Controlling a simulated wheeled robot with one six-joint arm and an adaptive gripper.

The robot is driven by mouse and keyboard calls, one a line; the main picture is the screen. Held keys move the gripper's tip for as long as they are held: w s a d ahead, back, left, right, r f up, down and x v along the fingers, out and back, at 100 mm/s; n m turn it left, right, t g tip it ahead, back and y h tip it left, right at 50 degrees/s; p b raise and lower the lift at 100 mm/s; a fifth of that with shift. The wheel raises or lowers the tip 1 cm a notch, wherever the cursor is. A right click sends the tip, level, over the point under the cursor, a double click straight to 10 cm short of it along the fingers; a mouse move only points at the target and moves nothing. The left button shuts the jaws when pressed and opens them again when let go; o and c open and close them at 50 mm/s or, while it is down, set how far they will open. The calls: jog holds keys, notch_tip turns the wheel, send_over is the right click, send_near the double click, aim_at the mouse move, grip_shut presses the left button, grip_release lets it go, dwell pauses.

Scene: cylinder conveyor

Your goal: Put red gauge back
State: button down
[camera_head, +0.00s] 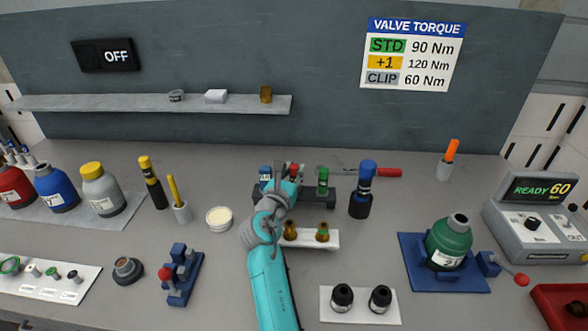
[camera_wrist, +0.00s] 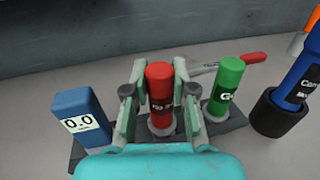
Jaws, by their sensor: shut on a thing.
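The red gauge (camera_wrist: 160,95) stands upright between my gripper's fingers in the wrist view, over the middle of the dark rack (camera_wrist: 236,125). Its lower end is at a light ring in the rack; I cannot tell how deep it sits. In the head view only the red top of the gauge (camera_head: 294,168) shows past my arm. My gripper (camera_wrist: 159,98) is shut on the red gauge. The green gauge (camera_wrist: 227,84) stands in the rack to the right. A blue gauge reading 0.0 (camera_wrist: 79,118) stands at the left end.
A white block with two brass fittings (camera_head: 310,238) is in front. A white round dish (camera_head: 219,218) is to the left.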

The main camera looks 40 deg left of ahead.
jog(key=shift+f, duration=0.2)
jog(key=c, duration=1.1)
grip_release()
jog(key=shift+o, duration=1.2)
jog(key=shift+f, duration=0.15)
jog(key=shift+r, duration=3.2)
